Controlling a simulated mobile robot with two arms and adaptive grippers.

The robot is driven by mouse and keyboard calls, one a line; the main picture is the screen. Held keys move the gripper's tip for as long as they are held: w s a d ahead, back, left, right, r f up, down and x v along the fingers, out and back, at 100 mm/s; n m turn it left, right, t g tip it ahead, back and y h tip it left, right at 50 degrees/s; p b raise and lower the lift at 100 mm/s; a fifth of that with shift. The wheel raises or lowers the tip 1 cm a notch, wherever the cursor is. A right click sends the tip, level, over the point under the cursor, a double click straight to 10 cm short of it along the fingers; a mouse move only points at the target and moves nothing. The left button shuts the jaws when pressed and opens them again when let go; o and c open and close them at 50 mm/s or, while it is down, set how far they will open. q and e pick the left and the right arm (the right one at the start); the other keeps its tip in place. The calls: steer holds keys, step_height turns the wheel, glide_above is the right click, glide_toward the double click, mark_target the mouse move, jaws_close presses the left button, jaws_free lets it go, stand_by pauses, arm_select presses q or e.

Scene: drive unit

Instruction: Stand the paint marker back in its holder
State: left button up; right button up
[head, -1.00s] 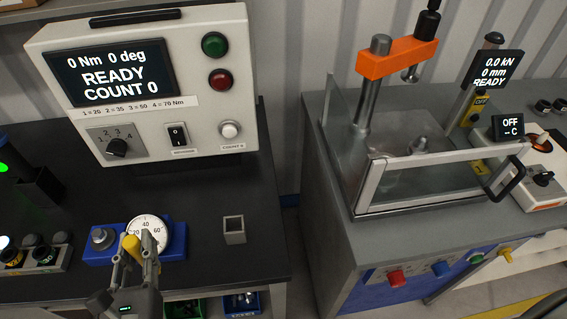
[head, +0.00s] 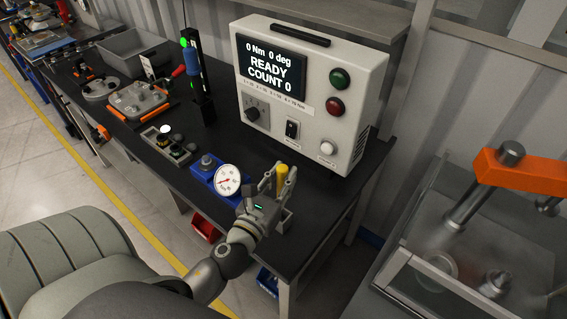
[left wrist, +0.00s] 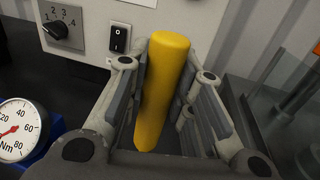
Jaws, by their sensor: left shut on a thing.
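The yellow paint marker (head: 282,172) is upright or nearly so in my left gripper (head: 278,181). My right gripper is not in view.
A blue block with a round dial gauge (head: 228,179) stands just left of my gripper. The white control box (head: 310,90) stands behind. A press with an orange arm (head: 520,168) and clear guard is at the right. Several fixtures line the bench to the left.

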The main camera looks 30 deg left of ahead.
mark_target(278, 191)
arm_select(q)
steer(key=shift+w+a, duration=0.15)
steer(key=shift+a, duration=0.25)
steer(key=shift+a+f, duration=0.1)
steer(key=shift+f, duration=0.1)
steer(key=shift+f+b, duration=0.35)
steer(key=shift+b, duration=0.25)
steer(key=f+b, duration=0.2)
steer(key=shift+d+f+b, duration=0.25)
steer(key=shift+b, duration=0.1)
steer(key=shift+f+b, duration=0.55)
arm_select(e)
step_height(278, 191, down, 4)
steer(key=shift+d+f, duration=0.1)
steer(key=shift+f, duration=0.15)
arm_select(q)
steer(key=shift+f, duration=0.3)
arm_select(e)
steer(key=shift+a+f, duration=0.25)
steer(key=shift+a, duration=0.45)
